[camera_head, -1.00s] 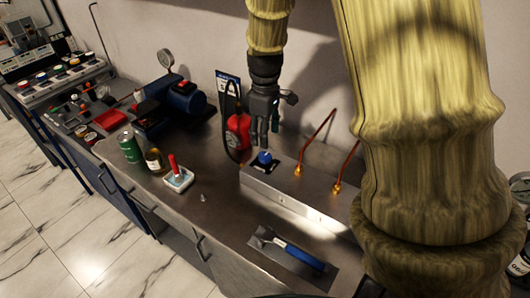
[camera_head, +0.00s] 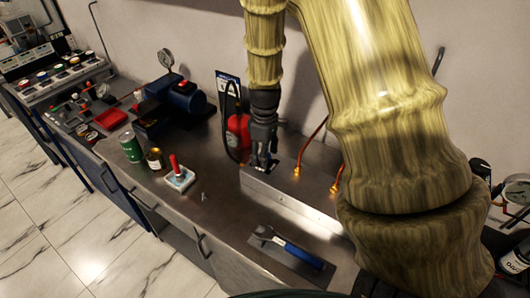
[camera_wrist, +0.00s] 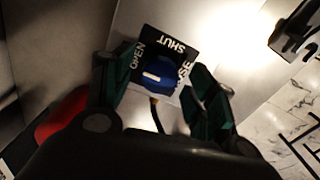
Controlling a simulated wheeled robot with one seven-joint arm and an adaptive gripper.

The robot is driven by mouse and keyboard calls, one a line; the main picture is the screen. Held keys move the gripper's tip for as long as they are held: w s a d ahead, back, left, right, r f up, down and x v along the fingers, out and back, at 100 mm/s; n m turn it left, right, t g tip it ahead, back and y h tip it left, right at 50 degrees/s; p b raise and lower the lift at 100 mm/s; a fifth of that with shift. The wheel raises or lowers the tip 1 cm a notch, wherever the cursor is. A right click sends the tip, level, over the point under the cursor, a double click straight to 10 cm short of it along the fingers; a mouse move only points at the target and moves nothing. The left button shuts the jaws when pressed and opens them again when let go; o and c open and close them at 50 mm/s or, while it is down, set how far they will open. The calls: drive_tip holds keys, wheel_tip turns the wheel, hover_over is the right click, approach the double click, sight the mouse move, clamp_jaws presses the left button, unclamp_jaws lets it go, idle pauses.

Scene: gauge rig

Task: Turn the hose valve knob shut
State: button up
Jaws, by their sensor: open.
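The hose valve knob (camera_wrist: 157,75) is blue with a white pointer line. It sits on a black plate (camera_wrist: 176,47) marked OPEN, SHUT and HOSE. The pointer lies nearer the OPEN side than the SHUT word in the wrist view. My gripper (camera_wrist: 165,88) is open, with its dark green fingers on either side of the knob; I cannot tell whether they touch it. In the head view my gripper (camera_head: 262,160) points down over the metal box (camera_head: 290,192) and hides the knob.
Copper pipes (camera_head: 310,148) rise from the box to the right. A red bottle (camera_head: 238,130) stands behind the gripper to its left. A red-handled switch (camera_head: 178,176) is on the bench to the left.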

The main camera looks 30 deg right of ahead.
drive_tip(key=c, duration=1.1)
drive_tip(key=shift+o, duration=0.2)
drive_tip(key=shift+r+m, duration=0.1)
drive_tip(key=shift+m, duration=0.2)
drive_tip(key=m+p, duration=0.2)
drive_tip(key=shift+m, duration=0.4)
drive_tip(key=m+p, duration=0.2)
drive_tip(key=m, duration=0.3)
drive_tip(key=shift+w, duration=0.1)
drive_tip(key=m+p, duration=0.1)
drive_tip(key=m, duration=0.4)
drive_tip(key=shift+r+p, duration=0.1)
drive_tip(key=shift+p, duration=0.25)
drive_tip(key=m+p, duration=0.1)
drive_tip(key=m, duration=0.3)
drive_tip(key=shift+w+d+m, duration=0.1)
drive_tip(key=shift+m, duration=0.3)
